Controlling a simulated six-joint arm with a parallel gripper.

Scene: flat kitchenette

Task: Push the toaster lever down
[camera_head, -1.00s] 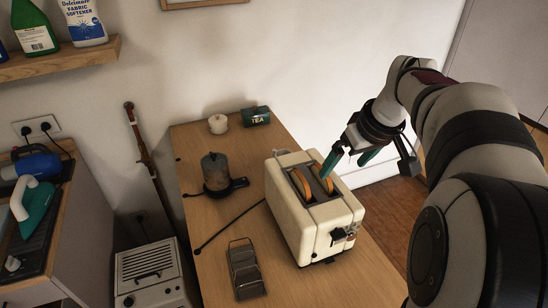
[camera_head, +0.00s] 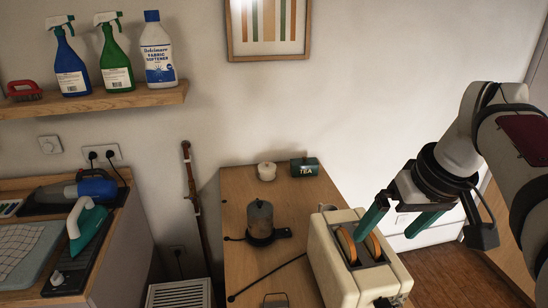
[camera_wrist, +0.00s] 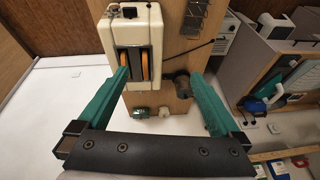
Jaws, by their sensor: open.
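The cream toaster (camera_head: 325,262) stands at the right of the table in the head view, its front end cut off by the bottom edge. It also shows at the upper left of the wrist view (camera_wrist: 112,42). Two bread slices (camera_head: 346,246) stick up from its slots. A dark part at its near end (camera_head: 384,302) looks like the lever, mostly cropped; a black knob shows at that end in the wrist view (camera_wrist: 130,12). My gripper (camera_head: 387,236) is open and empty, its green fingers above the toaster's far right side. In the wrist view the fingers (camera_wrist: 158,75) are wide apart.
A dark pot (camera_head: 260,220) stands left of the toaster, with a black cord (camera_head: 268,277) on the table. A white lidded jar (camera_head: 266,172) and a green tea tin (camera_head: 304,167) stand at the back. A metal rack (camera_head: 275,300) lies near the front. Floor shows right of the table.

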